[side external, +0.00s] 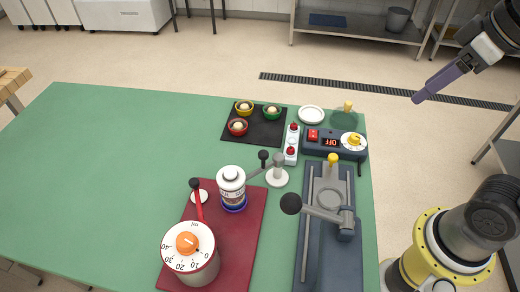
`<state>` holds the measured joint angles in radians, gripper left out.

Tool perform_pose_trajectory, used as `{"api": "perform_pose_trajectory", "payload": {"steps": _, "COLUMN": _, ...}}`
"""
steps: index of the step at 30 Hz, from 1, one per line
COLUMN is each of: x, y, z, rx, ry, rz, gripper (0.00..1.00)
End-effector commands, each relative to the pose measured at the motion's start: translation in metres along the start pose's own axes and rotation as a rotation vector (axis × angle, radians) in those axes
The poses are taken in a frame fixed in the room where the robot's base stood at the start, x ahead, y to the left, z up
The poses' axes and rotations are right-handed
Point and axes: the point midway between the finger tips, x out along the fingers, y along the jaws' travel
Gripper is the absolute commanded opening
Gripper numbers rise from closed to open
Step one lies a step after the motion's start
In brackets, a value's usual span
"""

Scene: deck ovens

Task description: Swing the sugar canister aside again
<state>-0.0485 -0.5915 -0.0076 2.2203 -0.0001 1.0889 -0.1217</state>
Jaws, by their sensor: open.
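The sugar canister (232,188) looks like a white-topped jar with a printed label and a blue base ring. It appears upright at the far end of the dark red board (245,225). A grey swing arm (262,168) runs from it to a pale post (278,172) on its right. A black knob (264,155) stands up by this arm. My gripper (420,97) is high at the upper right, beyond the table's right edge and well apart from the canister. It is open and empty.
A large dial timer (188,248) with a red lever (197,200) stands nearer on the board. A grey lever press (325,225) and a control box (335,142) are to the right. Small bowls (238,127) sit on a black mat (268,138). The green table's left is clear.

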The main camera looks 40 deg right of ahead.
Motion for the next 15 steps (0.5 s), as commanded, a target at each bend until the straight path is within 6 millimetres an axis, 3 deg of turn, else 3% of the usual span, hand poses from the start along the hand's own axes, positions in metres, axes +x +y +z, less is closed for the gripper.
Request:
{"api": "perform_pose_trajectory", "payload": {"steps": 1, "x": -0.003, "y": -0.003, "z": -0.018, "rx": -0.038, "ry": -0.022, "rz": -0.013, "gripper": 0.59}}
{"api": "perform_pose_trajectory", "payload": {"steps": 8, "x": 0.003, "y": -0.032, "z": -0.098, "rx": -0.222, "ry": -0.126, "rz": -0.075, "gripper": 0.59}}
{"api": "perform_pose_trajectory", "payload": {"steps": 15, "x": 0.045, "y": -0.092, "z": -0.164, "rx": -0.412, "ry": -0.244, "rz": -0.136, "gripper": 0.59}}
